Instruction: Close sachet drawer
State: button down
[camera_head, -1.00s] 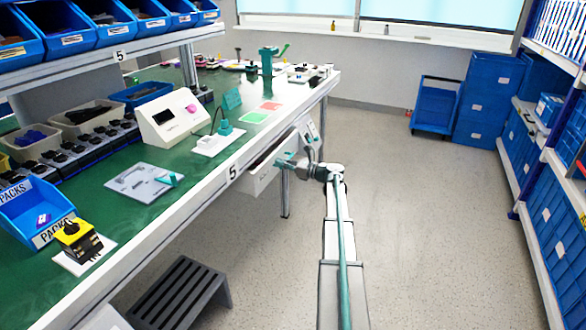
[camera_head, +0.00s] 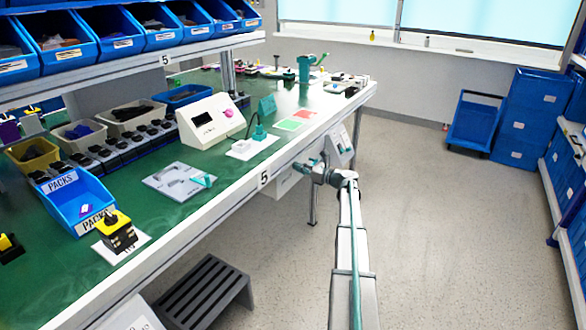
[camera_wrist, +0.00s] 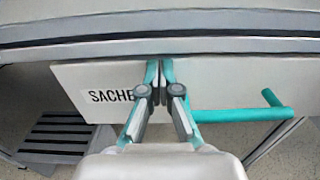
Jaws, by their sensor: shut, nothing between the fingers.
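The sachet drawer (camera_head: 287,184) is a pale box under the front edge of the green workbench. In the wrist view its white front (camera_wrist: 230,82) carries a label (camera_wrist: 110,95) reading "SACHE", the rest hidden by my gripper. A teal bar handle (camera_wrist: 240,114) shows to the right of the fingers. The drawer front is tucked close under the bench edge; I cannot tell whether a small gap remains. My gripper (camera_wrist: 160,68) is shut and empty, its fingertips at the upper middle of the drawer front, apparently against it. It also shows small in the head view (camera_head: 312,166).
The workbench edge (camera_wrist: 200,45) runs just above the fingers. A dark step stool (camera_head: 205,290) stands on the floor at the left. A grey panel (camera_head: 341,145) hangs at the bench's far end. The floor to the right is clear, up to blue crates (camera_head: 525,115).

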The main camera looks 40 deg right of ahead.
jog(key=shift+w, duration=0.3)
jog(key=shift+r, duration=0.1)
jog(key=p+v, duration=0.2)
jog(key=v, duration=1.2)
jog(key=shift+s, duration=0.3)
